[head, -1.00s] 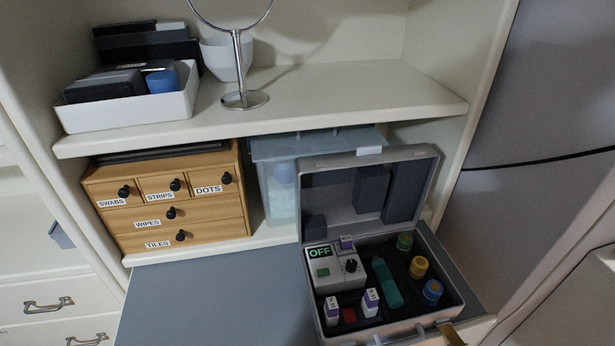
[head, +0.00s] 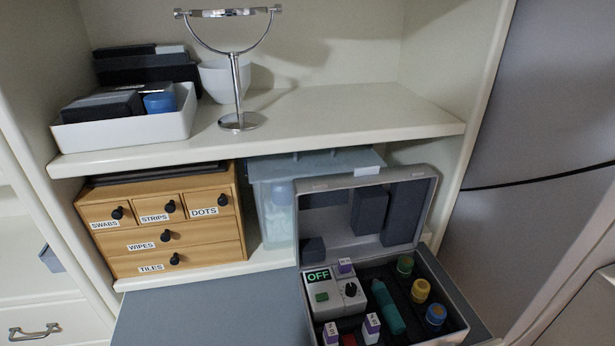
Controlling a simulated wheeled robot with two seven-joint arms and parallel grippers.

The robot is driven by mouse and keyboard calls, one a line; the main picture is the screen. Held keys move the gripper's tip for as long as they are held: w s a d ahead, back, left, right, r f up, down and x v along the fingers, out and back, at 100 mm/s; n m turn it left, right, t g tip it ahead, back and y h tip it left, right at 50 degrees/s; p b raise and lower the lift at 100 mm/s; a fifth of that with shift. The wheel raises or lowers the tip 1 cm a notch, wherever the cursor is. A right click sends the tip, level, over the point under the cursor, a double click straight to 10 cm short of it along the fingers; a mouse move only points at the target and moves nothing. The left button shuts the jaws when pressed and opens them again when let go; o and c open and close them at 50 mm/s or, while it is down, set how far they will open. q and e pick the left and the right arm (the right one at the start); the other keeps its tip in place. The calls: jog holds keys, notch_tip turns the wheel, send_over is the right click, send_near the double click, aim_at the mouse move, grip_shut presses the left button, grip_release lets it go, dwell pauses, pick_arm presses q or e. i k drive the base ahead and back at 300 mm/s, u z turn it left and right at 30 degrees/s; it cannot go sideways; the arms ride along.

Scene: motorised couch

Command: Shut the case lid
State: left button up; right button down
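The grey case (head: 459,300) stands open on the grey-blue pull-out surface at the lower right of the head view. Its lid (head: 333,223) is raised, tilted back on its rear edge, with dark foam blocks inside. In the case are a device with an "OFF" display (head: 327,293), a teal tool (head: 388,307), purple-and-white boxes (head: 371,328) and bottles with green, yellow and blue tops (head: 420,290). The front edge of the case is cut off by the bottom of the picture. Neither gripper shows in the head view.
A wooden drawer box (head: 165,222) stands left of the case. A translucent bin (head: 268,205) is behind the lid. A shelf (head: 330,110) above holds a round mirror (head: 240,119) and a white tray (head: 125,131). The grey-blue surface (head: 210,310) left of the case is bare.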

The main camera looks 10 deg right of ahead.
aim_at(369, 211)
jog(key=z, duration=0.65)
jog(key=k, duration=0.55)
jog(key=z, duration=0.35)
